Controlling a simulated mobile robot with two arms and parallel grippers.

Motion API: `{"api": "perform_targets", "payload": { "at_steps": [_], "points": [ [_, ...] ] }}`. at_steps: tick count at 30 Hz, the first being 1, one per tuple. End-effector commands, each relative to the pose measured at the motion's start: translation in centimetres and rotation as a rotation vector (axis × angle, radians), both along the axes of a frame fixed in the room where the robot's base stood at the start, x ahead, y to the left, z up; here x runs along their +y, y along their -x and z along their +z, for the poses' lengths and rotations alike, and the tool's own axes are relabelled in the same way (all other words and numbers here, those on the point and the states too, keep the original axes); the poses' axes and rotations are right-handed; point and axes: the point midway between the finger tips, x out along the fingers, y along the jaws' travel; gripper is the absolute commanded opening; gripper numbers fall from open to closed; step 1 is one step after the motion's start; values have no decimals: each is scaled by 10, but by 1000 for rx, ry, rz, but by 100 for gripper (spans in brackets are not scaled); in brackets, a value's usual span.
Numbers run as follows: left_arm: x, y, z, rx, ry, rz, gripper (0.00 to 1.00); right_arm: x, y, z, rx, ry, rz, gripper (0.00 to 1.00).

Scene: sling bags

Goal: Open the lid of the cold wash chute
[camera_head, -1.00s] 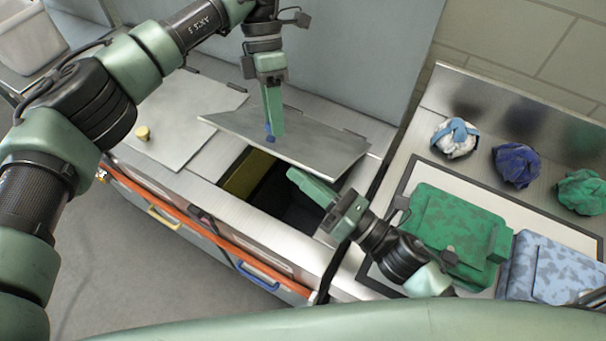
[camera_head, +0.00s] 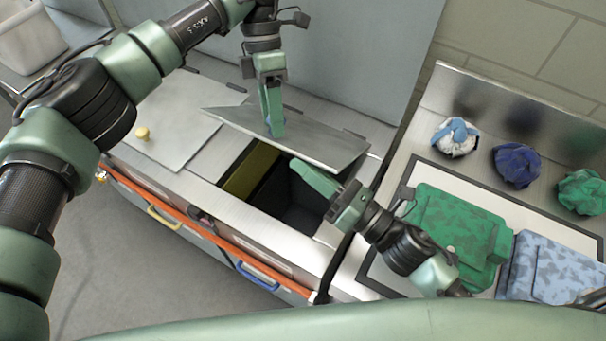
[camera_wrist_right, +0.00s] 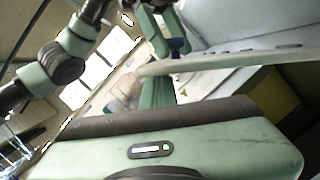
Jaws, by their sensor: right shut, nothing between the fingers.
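The cold wash chute lid (camera_head: 315,147) is a grey metal plate, raised and tilted over a dark rectangular opening (camera_head: 300,201). The lid's edge shows in the right wrist view (camera_wrist_right: 225,62). My left gripper (camera_head: 275,132) points down at the lid's upper face. Its fingertips hide the blue knob, and I cannot tell whether they grip it. My right gripper (camera_head: 297,166) is shut and empty. Its fingertips are at the lid's raised front edge, above the opening; contact is unclear. Its fingers also show in the right wrist view (camera_wrist_right: 157,92).
A flat, closed lid with a yellow knob (camera_head: 142,133) lies to the left. A green bag (camera_head: 455,230) and a light blue bag (camera_head: 555,268) lie right of the chute. White, blue and green bundles (camera_head: 516,165) sit behind them. An orange rail (camera_head: 190,220) runs along the front.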

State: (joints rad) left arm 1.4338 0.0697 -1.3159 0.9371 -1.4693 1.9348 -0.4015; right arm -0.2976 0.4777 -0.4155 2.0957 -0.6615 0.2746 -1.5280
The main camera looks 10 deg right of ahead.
Motion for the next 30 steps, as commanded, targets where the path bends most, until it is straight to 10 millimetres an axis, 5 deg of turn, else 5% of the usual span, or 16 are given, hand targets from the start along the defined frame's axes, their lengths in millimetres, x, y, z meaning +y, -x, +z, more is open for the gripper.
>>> {"api": "perform_targets", "payload": {
  "at_steps": [11, 21, 30],
  "points": [
    [-2, 3, 0, 10, 0, -8, 55, -2, -3, 7, -13, -6, -6, 0],
    [-1, -21, 49, 2, 1, -2, 55, -1, -2, 3, -6, -3, -3, 0],
    [-8, -32, 62, 18, 77, 16, 55, 0, -1, 1, -3, 0, -1, 0]
  ]
}}
